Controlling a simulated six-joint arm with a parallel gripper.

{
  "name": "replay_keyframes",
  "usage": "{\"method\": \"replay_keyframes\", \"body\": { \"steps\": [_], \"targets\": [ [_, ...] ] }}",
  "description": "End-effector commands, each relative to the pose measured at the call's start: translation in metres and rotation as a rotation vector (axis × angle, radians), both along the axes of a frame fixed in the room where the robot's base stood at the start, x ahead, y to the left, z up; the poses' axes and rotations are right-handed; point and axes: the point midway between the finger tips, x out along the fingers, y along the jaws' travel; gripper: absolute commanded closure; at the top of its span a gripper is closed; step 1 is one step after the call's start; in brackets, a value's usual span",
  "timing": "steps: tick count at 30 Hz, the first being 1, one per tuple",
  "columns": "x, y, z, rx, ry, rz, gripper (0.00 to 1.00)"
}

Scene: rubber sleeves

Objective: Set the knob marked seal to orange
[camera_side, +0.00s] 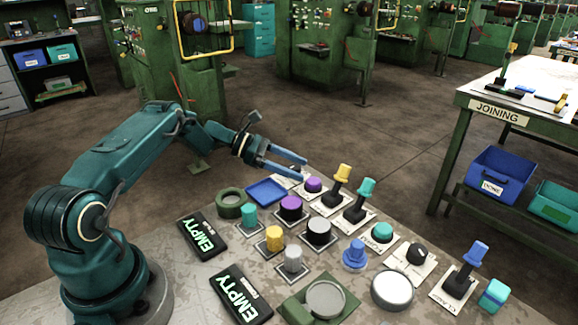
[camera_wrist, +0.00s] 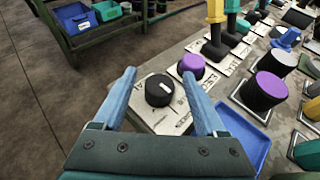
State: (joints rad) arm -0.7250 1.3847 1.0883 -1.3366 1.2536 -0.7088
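A round black knob (camera_wrist: 159,90) with a white pointer mark sits on a pale plate (camera_wrist: 145,112) in the wrist view. Print on the plate is too small and tilted to read, so I cannot tell if it says seal or where orange lies. My gripper (camera_wrist: 159,74) is open and empty, its two blue fingers apart on either side of the knob in the picture. In the side view my gripper (camera_side: 303,168) is above the back edge of the table, over a partly hidden pale plate. A second black knob (camera_side: 416,254) on a pale plate stands farther right.
A blue tray (camera_side: 267,192) lies beside the near plate. A purple button (camera_side: 313,184), a yellow lever (camera_side: 342,173) and a teal lever (camera_side: 366,188) stand close by. Several cylinders and two dark EMPTY signs (camera_side: 202,236) fill the front. Beyond the table edge is open floor.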

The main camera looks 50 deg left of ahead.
Motion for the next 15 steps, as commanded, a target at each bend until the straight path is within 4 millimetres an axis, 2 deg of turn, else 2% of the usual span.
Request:
{"method": "replay_keyframes", "body": {
  "steps": [8,15],
  "targets": [
    [-0.001,0.001,0.000,0.000,0.002,0.002,0.27],
    [-0.019,0.021,0.011,0.000,0.000,0.005,0.27]
  ]
}}
